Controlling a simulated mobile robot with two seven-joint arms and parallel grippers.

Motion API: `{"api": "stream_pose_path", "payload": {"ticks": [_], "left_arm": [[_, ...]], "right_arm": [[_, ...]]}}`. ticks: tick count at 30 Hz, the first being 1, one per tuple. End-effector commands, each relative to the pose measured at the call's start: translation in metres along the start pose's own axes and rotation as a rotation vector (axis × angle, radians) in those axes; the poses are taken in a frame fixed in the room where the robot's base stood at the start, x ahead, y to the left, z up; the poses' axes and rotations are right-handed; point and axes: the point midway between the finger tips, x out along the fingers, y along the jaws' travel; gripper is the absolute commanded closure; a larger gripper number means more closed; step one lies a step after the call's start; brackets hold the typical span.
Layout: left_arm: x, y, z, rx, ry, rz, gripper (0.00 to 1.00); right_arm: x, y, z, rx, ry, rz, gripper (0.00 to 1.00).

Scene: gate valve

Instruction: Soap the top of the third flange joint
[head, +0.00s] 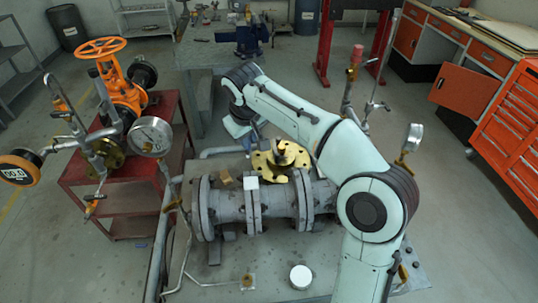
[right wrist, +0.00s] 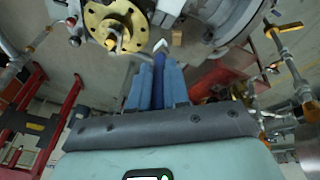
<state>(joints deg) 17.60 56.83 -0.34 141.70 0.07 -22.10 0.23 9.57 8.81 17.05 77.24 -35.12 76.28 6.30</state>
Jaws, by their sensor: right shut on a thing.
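A grey flanged pipe (head: 228,206) lies across the bench in the head view. Its flange joints include the left one (head: 203,208), the middle one (head: 253,206) and one further right (head: 303,200); the right end is partly behind my arm. My right gripper (head: 258,138) is behind the pipe, near the brass flange (head: 284,157). In the right wrist view its blue fingers (right wrist: 157,82) are shut on a blue-handled brush (right wrist: 160,58) with a pale tip. The brass flange (right wrist: 115,25) shows close to the tip there. My left gripper is out of view.
A white round pot (head: 301,279) stands at the bench front. A white block (head: 251,183) and a brown block (head: 226,179) sit at the pipe's top. Gauges (head: 413,138) and thin pipes rise right. An orange valve (head: 120,95) stands on a red cart at left.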

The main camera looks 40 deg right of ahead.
Motion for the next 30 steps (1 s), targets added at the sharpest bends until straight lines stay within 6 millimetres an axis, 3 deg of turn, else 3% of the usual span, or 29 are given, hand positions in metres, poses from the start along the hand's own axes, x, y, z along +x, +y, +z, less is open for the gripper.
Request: {"api": "stream_pose_path", "payload": {"ticks": [13,24,30], "left_arm": [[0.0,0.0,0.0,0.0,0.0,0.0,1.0],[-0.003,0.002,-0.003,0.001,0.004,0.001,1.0],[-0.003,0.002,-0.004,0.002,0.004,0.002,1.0]], "right_arm": [[-0.001,0.007,0.0,-0.001,-0.01,0.012,1.0],[-0.025,0.107,0.03,-0.006,-0.235,0.155,1.0],[-0.029,0.127,0.044,0.0,-0.299,0.174,1.0]]}}
